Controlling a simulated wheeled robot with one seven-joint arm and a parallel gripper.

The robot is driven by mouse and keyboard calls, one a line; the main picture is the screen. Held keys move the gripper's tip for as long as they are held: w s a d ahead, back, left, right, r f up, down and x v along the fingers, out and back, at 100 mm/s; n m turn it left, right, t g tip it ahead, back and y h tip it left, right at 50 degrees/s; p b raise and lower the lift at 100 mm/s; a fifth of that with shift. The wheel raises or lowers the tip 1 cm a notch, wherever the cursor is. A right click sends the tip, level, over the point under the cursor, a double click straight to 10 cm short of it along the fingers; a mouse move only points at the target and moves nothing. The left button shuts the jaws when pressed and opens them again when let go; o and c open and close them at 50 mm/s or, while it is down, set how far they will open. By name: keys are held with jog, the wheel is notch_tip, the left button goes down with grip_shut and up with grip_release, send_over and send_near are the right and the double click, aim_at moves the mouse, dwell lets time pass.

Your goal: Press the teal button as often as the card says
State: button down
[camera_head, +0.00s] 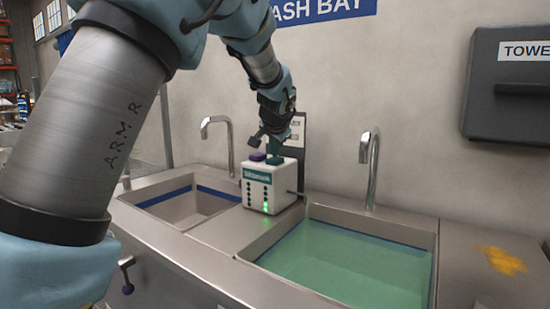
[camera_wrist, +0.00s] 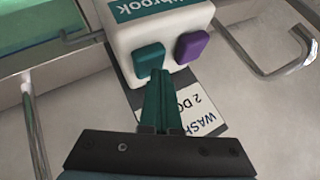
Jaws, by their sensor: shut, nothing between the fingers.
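A white button box (camera_head: 268,188) stands on the steel counter between two sinks. On top are a purple button (camera_head: 257,157) and a teal button (camera_head: 275,160); the wrist view also shows the teal button (camera_wrist: 149,58) and the purple button (camera_wrist: 191,45). My gripper (camera_head: 273,147) is shut and empty, pointing down at the teal button. In the wrist view its fingertips (camera_wrist: 157,74) are right by the teal button's edge; I cannot tell whether they touch. A card (camera_wrist: 203,117) behind the box is partly hidden by my fingers; "WASH" and "2 DO" show. Green lights glow low on the box's front.
The right sink (camera_head: 432,262) holds green water; the left sink (camera_head: 140,203) looks empty. Taps stand behind them, left (camera_head: 229,150) and right (camera_head: 365,160). A dark towel dispenser (camera_head: 505,85) hangs on the wall. A yellow stain (camera_head: 503,261) marks the right counter.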

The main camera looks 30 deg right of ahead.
aim_at(274, 159)
jog(key=shift+r+p, duration=0.4)
jog(key=shift+r, duration=0.4)
jog(key=shift+r, duration=0.15)
notch_tip(274, 159, up, 5)
jog(key=p, duration=0.3)
jog(key=shift+p, duration=0.3)
jog(key=s+a+f+n+g+y, duration=0.1)
jog(key=a+f+n+g+y, duration=0.15)
jog(key=a+f, duration=0.75)
jog(key=s+a+f+n+g+y, duration=0.15)
jog(key=a+n, duration=0.25)
jog(key=a, duration=1.4)
jog(key=s+a+f+n+g, duration=0.1)
jog(key=s+a+f+n, duration=0.2)
jog(key=s+a, duration=0.5)
jog(key=s+a+f+n+g, duration=0.1)
jog(key=s+a+f+n, duration=0.2)
jog(key=s+a+f, duration=0.2)
jog(key=s+a, duration=0.3)
jog(key=shift+g, duration=0.4)
